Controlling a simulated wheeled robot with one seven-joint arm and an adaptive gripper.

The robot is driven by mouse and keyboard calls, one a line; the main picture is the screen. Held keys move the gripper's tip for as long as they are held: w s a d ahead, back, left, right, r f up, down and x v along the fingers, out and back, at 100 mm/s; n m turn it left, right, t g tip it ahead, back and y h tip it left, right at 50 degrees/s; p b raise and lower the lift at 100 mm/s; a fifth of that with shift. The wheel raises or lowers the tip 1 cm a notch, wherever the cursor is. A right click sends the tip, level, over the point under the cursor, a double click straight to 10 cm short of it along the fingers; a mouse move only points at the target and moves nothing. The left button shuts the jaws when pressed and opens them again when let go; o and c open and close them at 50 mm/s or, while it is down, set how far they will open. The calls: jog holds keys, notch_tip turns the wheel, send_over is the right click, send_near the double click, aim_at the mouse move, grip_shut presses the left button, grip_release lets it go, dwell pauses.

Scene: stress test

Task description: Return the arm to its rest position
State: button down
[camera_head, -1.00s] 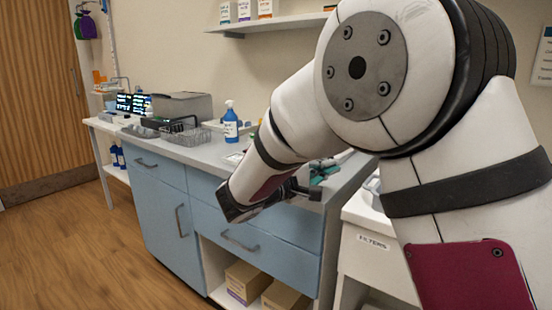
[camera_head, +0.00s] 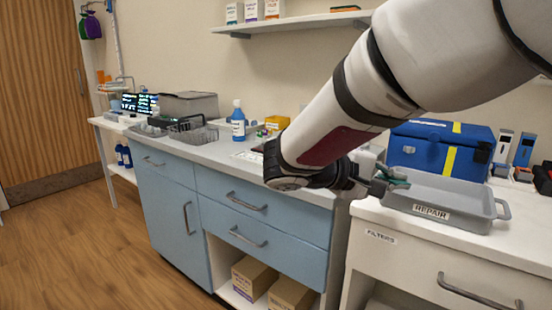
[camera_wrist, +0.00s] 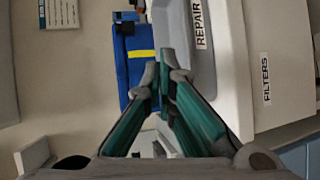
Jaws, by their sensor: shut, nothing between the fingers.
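My arm reaches in from the upper right of the head view. My gripper (camera_head: 392,181) is at its end, in front of the left end of the grey tray labelled REPAIR (camera_head: 440,196). In the wrist view my gripper (camera_wrist: 164,58) has its two teal fingers with grey tips together, with nothing seen between them. The REPAIR tray also shows in the wrist view (camera_wrist: 203,50), beyond the fingertips. I cannot tell whether the fingers touch the tray.
A blue case with a yellow stripe (camera_head: 430,150) stands behind the tray. A blue spray bottle (camera_head: 238,124) and a wire basket (camera_head: 192,135) stand on the blue-fronted counter (camera_head: 225,155). A shelf (camera_head: 300,22) hangs above. The wooden floor (camera_head: 70,245) at left is clear.

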jog(key=s+d+f+m+g+y, duration=0.1)
jog(key=s+d+m+g+y, duration=0.15)
jog(key=s, duration=0.75)
jog(key=s+d+f+m+g+y, duration=0.1)
jog(key=s+d+f+g+y, duration=0.15)
jog(key=s, duration=0.85)
jog(key=s+a+f+m+y, duration=0.1)
jog(key=s+a+f+y, duration=0.2)
jog(key=s+a+y, duration=0.3)
jog(key=s+a+f+y, duration=0.2)
jog(key=s+a+y, duration=0.1)
jog(key=s, duration=0.5)
notch_tip(320, 180, up, 28)
jog(key=t+p, duration=0.3)
jog(key=p, duration=2.3)
jog(key=shift+d+f+t, duration=0.2)
jog(key=shift+d+t, duration=0.1)
jog(key=shift+t, duration=0.1)
